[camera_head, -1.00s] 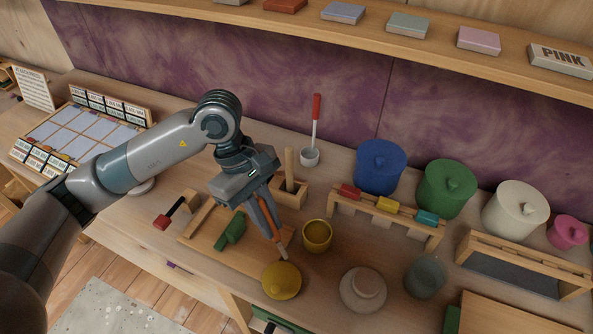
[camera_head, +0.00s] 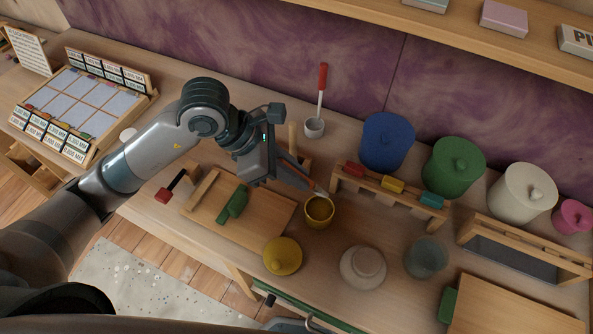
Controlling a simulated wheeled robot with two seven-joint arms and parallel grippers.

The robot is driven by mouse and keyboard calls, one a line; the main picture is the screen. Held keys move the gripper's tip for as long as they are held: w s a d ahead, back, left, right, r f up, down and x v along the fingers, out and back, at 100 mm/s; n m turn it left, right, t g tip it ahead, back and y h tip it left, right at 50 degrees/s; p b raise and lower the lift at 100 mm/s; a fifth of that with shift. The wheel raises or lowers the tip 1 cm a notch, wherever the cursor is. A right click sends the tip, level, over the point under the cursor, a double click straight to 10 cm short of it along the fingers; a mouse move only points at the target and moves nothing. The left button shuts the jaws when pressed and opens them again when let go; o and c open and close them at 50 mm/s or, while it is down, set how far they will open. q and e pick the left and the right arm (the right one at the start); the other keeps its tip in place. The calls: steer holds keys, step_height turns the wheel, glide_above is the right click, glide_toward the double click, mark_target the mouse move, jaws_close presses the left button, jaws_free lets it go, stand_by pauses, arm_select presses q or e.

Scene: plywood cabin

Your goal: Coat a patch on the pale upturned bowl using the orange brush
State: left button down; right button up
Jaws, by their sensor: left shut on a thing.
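My left gripper (camera_head: 303,180) is shut on the orange brush (camera_head: 318,188), whose far end is over the rim of the small yellow cup (camera_head: 319,212). I cannot tell whether the tip touches what is inside. The pale upturned bowl (camera_head: 363,267) rests on the bench to the right of and nearer than the cup. A yellow domed piece (camera_head: 282,256), like a lid or upturned bowl, lies to the left of the pale bowl. My right gripper is not in view.
A wooden board with a green tool (camera_head: 232,204) lies left of the cup.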

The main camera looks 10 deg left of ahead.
arm_select(q)
steer(key=shift+f+b, duration=0.45)
steer(key=shift+f, duration=0.5)
steer(key=shift+f+b, duration=0.9)
steer(key=shift+f, duration=1.15)
steer(key=shift+f+b, duration=0.45)
steer(key=shift+s+f+b, duration=0.1)
steer(key=shift+f+b, duration=0.05)
steer(key=shift+b, duration=0.25)
stand_by(1.4)
steer(key=shift+r+p, duration=1.8)
steer(key=shift+r, duration=1.85)
steer(key=shift+f, duration=0.2)
